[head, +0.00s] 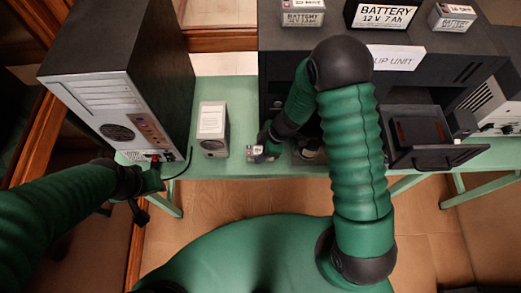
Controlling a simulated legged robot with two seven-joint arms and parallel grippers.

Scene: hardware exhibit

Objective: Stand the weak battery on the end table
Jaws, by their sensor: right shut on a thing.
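My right gripper (268,140) is shut on a small grey block with a pale label and a red spot, which looks like a battery (256,152). It is at the front edge of the green table, beside the black unit; I cannot tell whether it touches the tabletop. Other labelled batteries sit on top of the black unit: one at the left (303,14), a black-cased one in the middle (381,15), and one at the right (451,17). Which is weak cannot be read. My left gripper (150,180) is by the computer tower's lower front; its fingers are unclear. No separate end table is identifiable.
The computer tower (120,75) stands left on the green table (240,93). A small white-grey box (213,130) stands between it and the black unit (285,60). An open drawer (425,140) juts out at right. A cable trails near the tower.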

